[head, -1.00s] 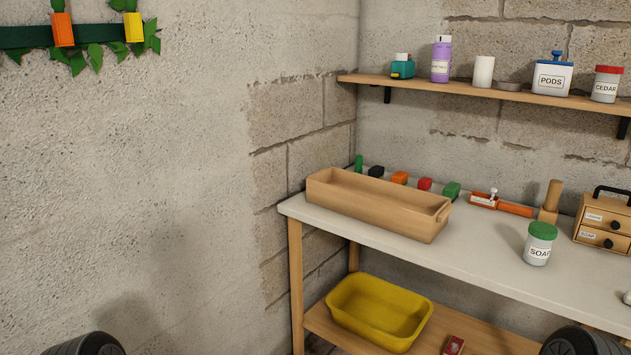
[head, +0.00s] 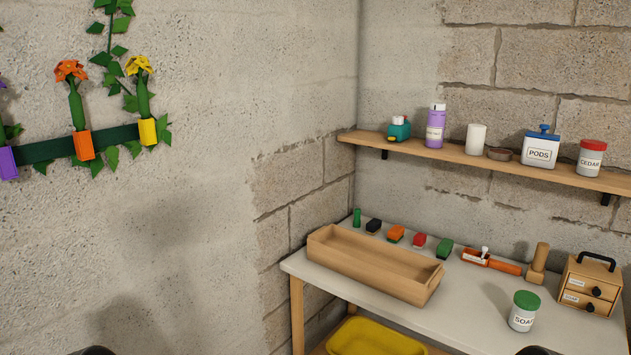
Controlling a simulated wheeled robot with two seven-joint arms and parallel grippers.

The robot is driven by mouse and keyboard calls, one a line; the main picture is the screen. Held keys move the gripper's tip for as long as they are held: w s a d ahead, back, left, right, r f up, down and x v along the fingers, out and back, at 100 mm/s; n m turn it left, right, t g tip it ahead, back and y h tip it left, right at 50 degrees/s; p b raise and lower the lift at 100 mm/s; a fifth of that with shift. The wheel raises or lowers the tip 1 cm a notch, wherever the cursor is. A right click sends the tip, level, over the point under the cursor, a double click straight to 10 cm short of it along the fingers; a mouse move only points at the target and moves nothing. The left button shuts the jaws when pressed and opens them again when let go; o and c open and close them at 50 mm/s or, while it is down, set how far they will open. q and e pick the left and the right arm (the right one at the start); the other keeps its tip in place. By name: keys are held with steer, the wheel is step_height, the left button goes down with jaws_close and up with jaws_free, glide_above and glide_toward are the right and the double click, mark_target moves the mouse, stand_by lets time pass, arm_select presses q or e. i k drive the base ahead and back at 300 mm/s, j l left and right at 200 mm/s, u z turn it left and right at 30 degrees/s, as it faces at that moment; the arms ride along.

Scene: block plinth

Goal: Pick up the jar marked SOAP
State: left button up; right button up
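The jar marked SOAP (head: 522,314) is a white jar with a green lid. It stands upright on the pale tabletop (head: 462,310) at the lower right of the head view, and nothing touches it. At the bottom edge, only small dark rounded parts of my arms show, one left of centre and one right of centre. Neither gripper's fingers are in view.
A wooden trough (head: 370,268) stands left of the jar. A small drawer box (head: 590,287) stands to its right. Several coloured blocks line the table's back. A wall shelf (head: 465,162) above holds the PODS container (head: 540,150) and CEDAR jar (head: 591,160). A yellow tub (head: 375,338) sits below.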

mark_target(521, 321)
steer(key=z, duration=0.45)
steer(key=i+z, duration=0.1)
steer(key=z, duration=0.35)
steer(key=i+z, duration=0.1)
steer(key=z, duration=0.3)
steer(key=i+j+z, duration=0.1)
steer(key=z, duration=0.35)
steer(key=i+j+z, duration=0.1)
steer(key=z, duration=0.3)
steer(key=j+z, duration=0.1)
steer(key=z, duration=0.35)
steer(key=i+j+z, duration=0.1)
steer(key=j, duration=0.3)
steer(key=i+j+z, duration=0.15)
steer(key=j, duration=0.2)
steer(key=i+j+z, duration=0.1)
steer(key=j, duration=0.3)
steer(key=j+z, duration=0.15)
steer(key=j, duration=0.3)
steer(key=i, duration=0.05)
